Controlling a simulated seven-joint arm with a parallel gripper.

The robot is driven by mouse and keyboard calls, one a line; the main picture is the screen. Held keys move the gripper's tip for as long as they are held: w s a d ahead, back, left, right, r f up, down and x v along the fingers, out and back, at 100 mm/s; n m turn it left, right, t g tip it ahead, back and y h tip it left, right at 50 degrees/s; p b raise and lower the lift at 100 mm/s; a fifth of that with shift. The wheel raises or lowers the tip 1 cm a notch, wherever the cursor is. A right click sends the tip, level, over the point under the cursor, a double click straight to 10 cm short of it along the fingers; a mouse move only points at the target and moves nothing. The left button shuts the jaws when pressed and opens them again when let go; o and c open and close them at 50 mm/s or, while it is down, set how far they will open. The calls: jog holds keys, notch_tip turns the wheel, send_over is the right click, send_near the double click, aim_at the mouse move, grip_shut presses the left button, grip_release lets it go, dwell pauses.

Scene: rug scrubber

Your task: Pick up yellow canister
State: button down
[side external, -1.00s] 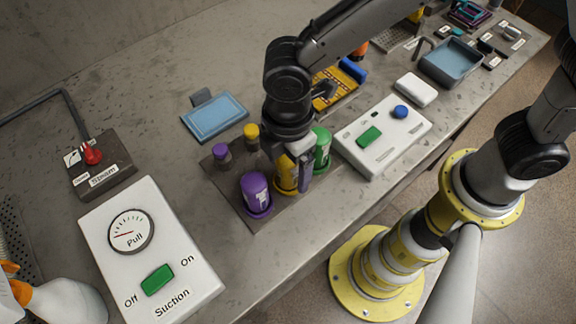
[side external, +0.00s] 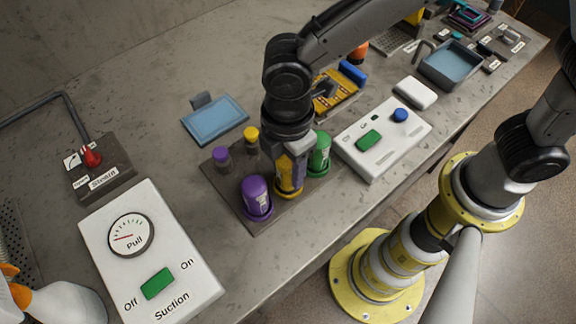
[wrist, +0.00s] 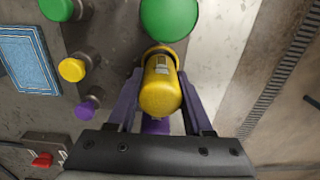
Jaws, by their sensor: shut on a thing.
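The yellow canister (side external: 288,185) stands upright on a dark base plate (side external: 222,186), between the purple canister (side external: 256,194) and the green canister (side external: 320,152). My gripper (side external: 291,182) points down over it, with its fingers on either side of the canister. In the wrist view the yellow canister (wrist: 160,92) sits between the two purple-grey fingers of my gripper (wrist: 158,108), which are shut on it. In the side view the fingers and wrist hide much of the canister. Its lower rim still appears to be at the plate.
A small yellow knob (side external: 251,134) and a small purple knob (side external: 221,154) stand behind the canisters. A white panel (side external: 385,137) with green and blue buttons lies to the right. The white suction panel (side external: 150,250) lies to the left. A blue pad (side external: 214,120) lies behind.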

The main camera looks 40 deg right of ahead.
notch_tip(320, 180, up, 2)
jog(key=shift+r, duration=0.25)
jog(key=s+d+r, duration=0.9)
jog(key=d, duration=0.1)
jog(key=shift+s+d+r, duration=0.15)
jog(key=shift+d+r, duration=0.1)
jog(key=shift+r, duration=0.1)
